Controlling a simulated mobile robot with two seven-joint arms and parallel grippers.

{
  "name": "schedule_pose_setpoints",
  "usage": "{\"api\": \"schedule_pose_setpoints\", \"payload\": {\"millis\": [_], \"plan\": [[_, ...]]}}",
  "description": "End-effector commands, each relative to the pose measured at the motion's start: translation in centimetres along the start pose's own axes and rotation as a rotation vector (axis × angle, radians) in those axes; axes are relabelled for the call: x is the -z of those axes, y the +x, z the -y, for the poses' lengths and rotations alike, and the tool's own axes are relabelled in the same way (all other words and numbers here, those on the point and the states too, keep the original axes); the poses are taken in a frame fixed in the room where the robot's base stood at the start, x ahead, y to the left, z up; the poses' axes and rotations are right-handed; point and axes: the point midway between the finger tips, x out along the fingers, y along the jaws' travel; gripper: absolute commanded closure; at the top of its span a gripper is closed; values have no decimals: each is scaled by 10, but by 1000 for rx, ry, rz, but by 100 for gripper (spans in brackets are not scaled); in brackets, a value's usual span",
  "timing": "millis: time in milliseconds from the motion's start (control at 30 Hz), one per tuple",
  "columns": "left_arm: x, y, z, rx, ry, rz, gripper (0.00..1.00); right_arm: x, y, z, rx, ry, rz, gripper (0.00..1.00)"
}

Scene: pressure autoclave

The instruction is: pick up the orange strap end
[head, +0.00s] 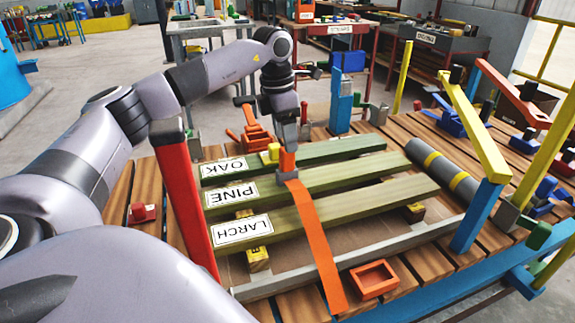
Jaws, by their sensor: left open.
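A flat orange strap (318,240) runs over the boards from the middle of the stack toward the front edge of the bench. Its upper end is at my left gripper (287,172), where an orange piece (287,158) shows just above the grey tip. My left gripper points down over the boards and is open; its fingers hide part of the strap there, and I cannot tell whether they touch it. An orange ratchet-like part (254,134) lies just behind and left of the gripper. My right gripper is not in view.
Boards labelled OAK (330,152), PINE (350,173) and LARCH (370,204) lie across the slatted bench. A red post (184,205) stands left, a blue post (341,100) behind. A grey cylinder with yellow bands (440,168) lies right. An orange tray (373,280) sits at front.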

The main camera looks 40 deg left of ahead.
Motion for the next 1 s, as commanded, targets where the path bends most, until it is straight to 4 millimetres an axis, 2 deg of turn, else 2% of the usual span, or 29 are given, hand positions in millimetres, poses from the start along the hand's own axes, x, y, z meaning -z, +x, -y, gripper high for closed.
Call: {"api": "schedule_pose_setpoints", "payload": {"millis": [400, 533, 733, 767, 900, 933, 1000], "plan": [[4, 57, 0, 2, 0, -3, 38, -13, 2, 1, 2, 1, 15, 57], [4, 65, 0, 1, -1, -1, 38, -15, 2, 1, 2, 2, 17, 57], [3, 65, 0, 1, 0, -1, 38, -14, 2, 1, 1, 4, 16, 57], [3, 65, 0, 1, 0, -1, 45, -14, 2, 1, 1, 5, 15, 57], [3, 65, 0, 1, 0, -1, 90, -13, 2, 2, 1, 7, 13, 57], [3, 65, 0, 1, 0, -1, 98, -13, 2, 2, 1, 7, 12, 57], [3, 64, 0, 1, 0, 0, 98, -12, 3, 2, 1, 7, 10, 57]]}}
